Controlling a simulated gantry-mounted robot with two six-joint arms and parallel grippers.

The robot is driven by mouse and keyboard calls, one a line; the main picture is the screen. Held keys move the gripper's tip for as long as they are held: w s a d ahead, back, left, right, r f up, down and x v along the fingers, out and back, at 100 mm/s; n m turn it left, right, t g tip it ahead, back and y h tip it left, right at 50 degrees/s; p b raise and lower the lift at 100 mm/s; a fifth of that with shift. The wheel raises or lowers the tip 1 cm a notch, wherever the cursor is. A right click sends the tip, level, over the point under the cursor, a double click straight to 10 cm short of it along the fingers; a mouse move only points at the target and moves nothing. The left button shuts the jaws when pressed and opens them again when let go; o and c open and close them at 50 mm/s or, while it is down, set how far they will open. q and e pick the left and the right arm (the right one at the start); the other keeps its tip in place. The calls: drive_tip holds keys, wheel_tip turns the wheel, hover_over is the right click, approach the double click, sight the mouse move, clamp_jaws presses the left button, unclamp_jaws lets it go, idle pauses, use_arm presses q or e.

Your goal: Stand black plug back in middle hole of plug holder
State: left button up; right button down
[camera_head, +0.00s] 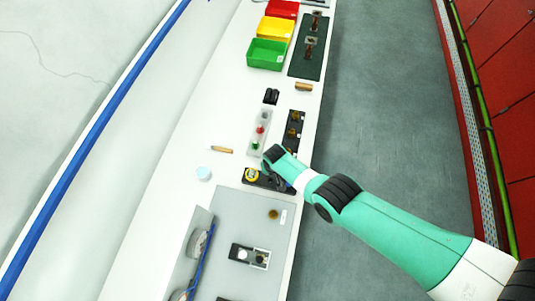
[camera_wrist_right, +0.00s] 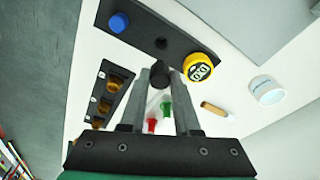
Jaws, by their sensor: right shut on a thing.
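The plug holder (camera_wrist_right: 142,33) is a dark bar on the white bench. In the right wrist view it has a blue plug (camera_wrist_right: 119,22) at one end, a yellow plug (camera_wrist_right: 197,67) with a dark printed face at the other, and an empty middle hole (camera_wrist_right: 161,43). My right gripper (camera_wrist_right: 160,78) is shut on the black plug (camera_wrist_right: 160,73), close to the middle hole in that view; their height gap is unclear. In the head view my right gripper (camera_head: 272,160) partly covers the holder (camera_head: 264,182), and the yellow plug (camera_head: 251,174) shows. My left gripper is not in view.
A dark rack with brass parts (camera_wrist_right: 105,92) stands near my right gripper. A pale tray (camera_head: 258,140) holds red and green pieces. A wooden-handled tool (camera_head: 222,150) and a white round container (camera_head: 204,173) lie nearby. A grey mat (camera_head: 225,205) lies nearer the bottom.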

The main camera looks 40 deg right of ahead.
drive_tip(key=shift+a, duration=0.1)
wheel_tip(320, 180, down, 6)
drive_tip(key=b, duration=0.5)
drive_tip(key=shift+r+b, duration=0.1)
drive_tip(key=shift+b, duration=0.25)
drive_tip(key=shift+f+b, duration=1.5)
drive_tip(key=shift+b, duration=0.05)
idle(0.8)
drive_tip(key=c, duration=0.6)
unclamp_jaws()
drive_tip(key=shift+o, duration=0.2)
drive_tip(key=shift+r, duration=0.15)
